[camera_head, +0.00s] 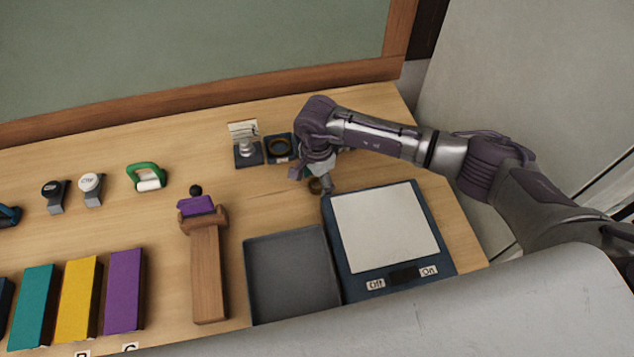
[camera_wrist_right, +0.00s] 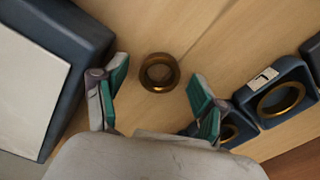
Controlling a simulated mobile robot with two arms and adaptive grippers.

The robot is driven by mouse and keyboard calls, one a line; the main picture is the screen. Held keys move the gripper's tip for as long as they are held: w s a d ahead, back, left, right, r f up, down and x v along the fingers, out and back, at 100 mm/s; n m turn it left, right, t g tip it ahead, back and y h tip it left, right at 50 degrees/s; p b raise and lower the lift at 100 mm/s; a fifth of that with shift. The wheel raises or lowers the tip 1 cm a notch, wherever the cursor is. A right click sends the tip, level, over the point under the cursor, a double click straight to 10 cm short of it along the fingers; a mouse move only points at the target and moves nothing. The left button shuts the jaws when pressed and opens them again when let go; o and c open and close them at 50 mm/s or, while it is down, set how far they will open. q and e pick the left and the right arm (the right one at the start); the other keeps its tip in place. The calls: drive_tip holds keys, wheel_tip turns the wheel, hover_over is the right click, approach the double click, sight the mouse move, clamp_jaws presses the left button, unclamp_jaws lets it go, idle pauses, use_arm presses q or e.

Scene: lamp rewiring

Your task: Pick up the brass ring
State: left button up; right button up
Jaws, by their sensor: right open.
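A loose brass ring (camera_wrist_right: 147,77) lies on the wooden table, between and just ahead of my right gripper's fingertips in the right wrist view. In the head view the brass ring (camera_head: 314,187) shows partly under my right gripper (camera_head: 311,180), near the scale's top left corner. My right gripper (camera_wrist_right: 158,88) is open and empty, its green-padded fingers spread to either side, apart from the ring. My left gripper is not in view.
A blue scale with a pale plate (camera_head: 385,230) stands close to the ring. Dark blue holders with brass rings (camera_wrist_right: 280,101) are on its other side. A grey tray (camera_head: 290,275) and a wooden stand (camera_head: 207,270) are nearer the front.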

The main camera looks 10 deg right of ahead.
drive_tip(key=c, duration=1)
drive_tip(key=shift+c, duration=0.2)
drive_tip(key=shift+r, duration=0.15)
